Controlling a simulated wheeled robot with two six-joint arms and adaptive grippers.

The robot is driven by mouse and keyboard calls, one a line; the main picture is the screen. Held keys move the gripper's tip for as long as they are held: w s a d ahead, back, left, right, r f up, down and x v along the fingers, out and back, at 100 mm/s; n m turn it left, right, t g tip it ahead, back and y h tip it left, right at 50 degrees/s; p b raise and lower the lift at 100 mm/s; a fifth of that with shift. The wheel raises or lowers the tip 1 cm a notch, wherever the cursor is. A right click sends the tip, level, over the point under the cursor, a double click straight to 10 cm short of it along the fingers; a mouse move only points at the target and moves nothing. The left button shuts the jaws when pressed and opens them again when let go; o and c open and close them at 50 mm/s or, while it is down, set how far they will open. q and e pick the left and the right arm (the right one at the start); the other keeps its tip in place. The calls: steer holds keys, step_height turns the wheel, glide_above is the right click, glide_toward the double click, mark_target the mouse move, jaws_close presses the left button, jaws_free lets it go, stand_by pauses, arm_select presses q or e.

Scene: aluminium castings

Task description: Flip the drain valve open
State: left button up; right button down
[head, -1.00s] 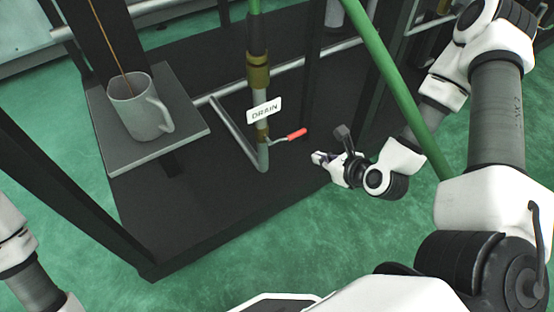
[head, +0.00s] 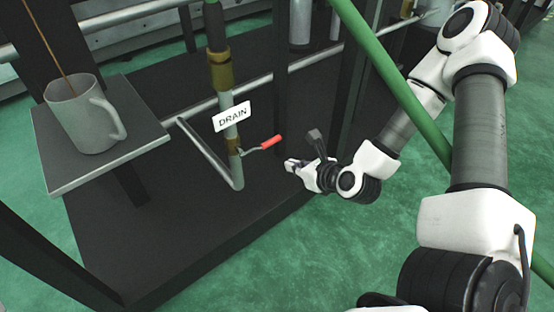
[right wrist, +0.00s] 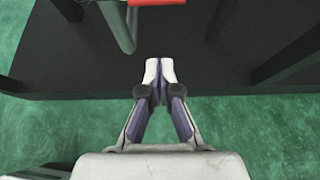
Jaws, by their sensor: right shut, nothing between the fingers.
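The drain valve's red-tipped lever (head: 268,143) sticks out to the right from a vertical pipe (head: 230,133), below a white DRAIN label (head: 231,116). The lever slopes slightly upward toward its red end. My right gripper (head: 290,164) is to the right of and a little below the lever in the head view, apart from it. In the right wrist view its fingertips (right wrist: 160,70) are together and empty. The red handle (right wrist: 155,2) shows at the top edge of that view, ahead of the fingers. My left gripper is not in view.
A grey mug (head: 80,115) stands on a small shelf (head: 60,184) at the left. A green diagonal pipe (head: 395,80) passes close to my right forearm. Dark frame posts (head: 348,100) rise behind the gripper. The green floor (head: 320,235) in front is clear.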

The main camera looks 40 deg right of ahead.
mark_target(262, 146)
steer(key=b+x, duration=0.5)
steer(key=x, duration=0.1)
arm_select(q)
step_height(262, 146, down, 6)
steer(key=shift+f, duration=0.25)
arm_select(e)
steer(key=r, duration=0.1)
steer(key=w+r, duration=0.1)
steer(key=r, duration=0.1)
steer(key=shift+w+r, duration=0.25)
steer(key=shift+w, duration=0.1)
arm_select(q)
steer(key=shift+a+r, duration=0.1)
